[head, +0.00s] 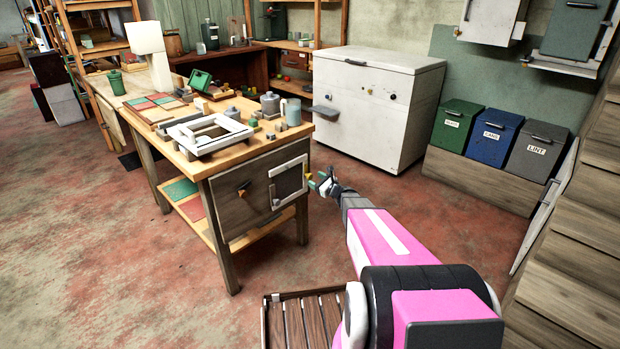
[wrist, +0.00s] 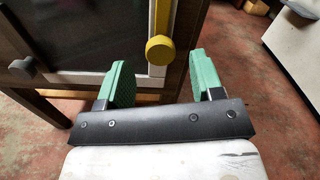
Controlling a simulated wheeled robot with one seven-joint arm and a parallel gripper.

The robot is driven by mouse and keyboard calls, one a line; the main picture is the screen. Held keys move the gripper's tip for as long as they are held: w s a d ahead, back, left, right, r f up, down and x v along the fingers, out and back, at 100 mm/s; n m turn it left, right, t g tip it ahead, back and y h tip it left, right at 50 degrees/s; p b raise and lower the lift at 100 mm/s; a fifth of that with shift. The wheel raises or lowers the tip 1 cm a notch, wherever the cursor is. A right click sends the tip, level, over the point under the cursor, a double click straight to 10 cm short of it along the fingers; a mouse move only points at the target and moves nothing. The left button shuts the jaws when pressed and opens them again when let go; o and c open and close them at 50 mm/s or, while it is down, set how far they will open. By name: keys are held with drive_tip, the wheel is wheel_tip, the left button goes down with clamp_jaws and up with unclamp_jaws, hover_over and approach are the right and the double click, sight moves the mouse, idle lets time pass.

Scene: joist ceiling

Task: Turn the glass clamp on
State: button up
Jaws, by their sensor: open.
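The glass clamp appears to be the yellow lever with a round yellow knob (wrist: 160,50), by the right side of a pale frame (wrist: 106,10) around a dark pane. In the head view this frame (head: 272,172) is on the workbench's front. A small yellow bit (head: 309,177) shows there beside my gripper (head: 323,184). My gripper also shows in the wrist view (wrist: 161,72), with its green fingers open and nothing held. In that picture the knob lies between and beyond the fingertips; I cannot tell whether they touch it.
A grey knob (wrist: 22,68) sits left of the pane. The workbench (head: 262,150) carries a white frame (head: 210,133), blocks and jars. A white chest (head: 378,105) stands behind, with green, blue and grey bins (head: 494,135) to its right.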

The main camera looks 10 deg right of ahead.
sight(311, 177)
drive_tip(key=shift+x, duration=2.2)
drive_tip(key=shift+s, duration=0.1)
drive_tip(key=c, duration=0.9)
